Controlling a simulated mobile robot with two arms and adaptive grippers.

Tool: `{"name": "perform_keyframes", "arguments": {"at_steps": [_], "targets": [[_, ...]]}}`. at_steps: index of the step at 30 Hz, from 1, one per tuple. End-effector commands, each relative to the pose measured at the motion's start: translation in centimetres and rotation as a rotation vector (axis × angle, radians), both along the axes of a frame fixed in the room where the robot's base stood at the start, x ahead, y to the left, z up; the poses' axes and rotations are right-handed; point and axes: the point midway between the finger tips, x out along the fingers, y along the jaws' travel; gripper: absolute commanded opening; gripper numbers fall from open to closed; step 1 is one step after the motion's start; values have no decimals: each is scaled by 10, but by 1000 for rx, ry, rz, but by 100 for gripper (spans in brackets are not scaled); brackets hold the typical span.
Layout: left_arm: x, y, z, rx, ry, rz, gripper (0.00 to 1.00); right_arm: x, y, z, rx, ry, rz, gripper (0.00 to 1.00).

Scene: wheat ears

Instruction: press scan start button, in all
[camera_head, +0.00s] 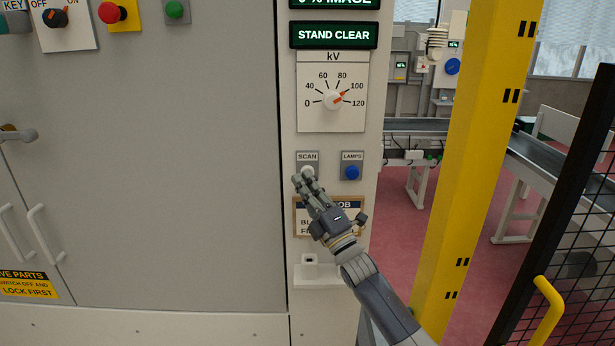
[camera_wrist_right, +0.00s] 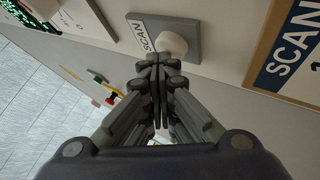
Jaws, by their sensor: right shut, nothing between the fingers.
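The scan button (camera_head: 308,170) is a round white button on a small grey plate labelled SCAN, on the narrow control panel. My right gripper (camera_head: 303,181) is shut, with nothing between its fingers, and its tips are right at the lower edge of this button. In the right wrist view the white scan button (camera_wrist_right: 172,44) shows just beyond the shut fingertips (camera_wrist_right: 160,60). I cannot tell whether the tips touch it or whether it is pushed in. My left gripper is not in view.
A blue LAMPS button (camera_head: 351,172) sits to the right of the scan button. The kV dial (camera_head: 333,100) and a STAND CLEAR display (camera_head: 333,35) are above. A job card (camera_head: 300,218) is partly behind my gripper. A yellow post (camera_head: 480,130) stands to the right.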

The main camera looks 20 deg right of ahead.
Motion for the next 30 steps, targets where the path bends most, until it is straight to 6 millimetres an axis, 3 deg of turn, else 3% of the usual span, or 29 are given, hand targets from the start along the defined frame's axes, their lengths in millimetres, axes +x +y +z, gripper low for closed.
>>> {"name": "perform_keyframes", "arguments": {"at_steps": [30], "targets": [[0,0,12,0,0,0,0,-19,5,0,1,0,-1,0]]}}
